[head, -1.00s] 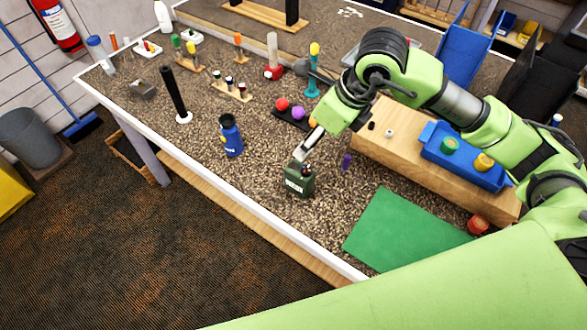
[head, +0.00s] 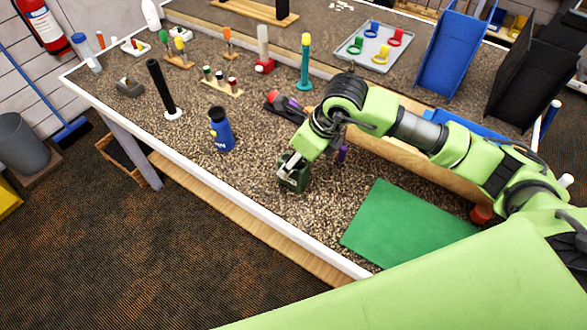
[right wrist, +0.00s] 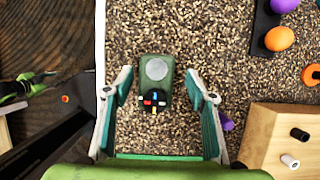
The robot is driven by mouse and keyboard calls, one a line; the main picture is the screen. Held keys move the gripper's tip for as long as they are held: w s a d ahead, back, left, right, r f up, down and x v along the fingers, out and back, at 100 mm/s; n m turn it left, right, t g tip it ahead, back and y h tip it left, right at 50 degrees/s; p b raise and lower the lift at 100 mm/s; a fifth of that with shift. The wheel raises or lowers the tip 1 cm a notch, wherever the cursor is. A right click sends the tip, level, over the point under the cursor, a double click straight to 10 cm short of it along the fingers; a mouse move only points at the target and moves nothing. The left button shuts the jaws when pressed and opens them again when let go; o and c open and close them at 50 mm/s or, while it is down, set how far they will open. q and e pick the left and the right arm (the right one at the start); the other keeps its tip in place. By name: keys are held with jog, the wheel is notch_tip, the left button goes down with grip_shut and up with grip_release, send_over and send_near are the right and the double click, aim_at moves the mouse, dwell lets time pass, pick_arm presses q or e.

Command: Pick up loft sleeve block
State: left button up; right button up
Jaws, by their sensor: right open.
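A dark green block (head: 292,180), which I take for the loft sleeve block, stands on the speckled bench top near its front edge. In the right wrist view the block (right wrist: 153,98) has a round grey disc on top and several small coloured pegs. My right gripper (right wrist: 160,84) is open, with one finger on each side of the block and a visible gap on both sides. In the head view my right gripper (head: 291,163) covers part of the block from above. My left gripper does not show clearly in either view.
A blue canister (head: 222,132) stands left of the block, and a green mat (head: 408,225) lies to its right. A purple piece (head: 342,154) lies close by. A wooden box (right wrist: 282,135) stands beyond the gripper's right finger. The bench's white edge (head: 262,228) is near.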

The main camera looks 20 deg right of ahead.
jog(key=shift+w+a+f, duration=0.15)
jog(key=shift+f, duration=0.4)
jog(key=shift+a+f+p, duration=0.15)
jog(key=shift+f+p, duration=0.2)
jog(key=shift+p, duration=0.15)
jog(key=p+x, duration=0.1)
jog(key=x, duration=0.2)
jog(key=shift+a+f+p, duration=0.1)
jog(key=shift+f+p, duration=0.2)
jog(key=shift+f, duration=0.05)
jog(key=shift+a+f, duration=0.1)
jog(key=shift+f, duration=0.3)
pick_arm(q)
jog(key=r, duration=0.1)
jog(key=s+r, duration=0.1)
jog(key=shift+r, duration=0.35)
pick_arm(e)
jog(key=shift+c, duration=0.2)
jog(key=shift+r, duration=0.1)
jog(key=c, duration=1.2)
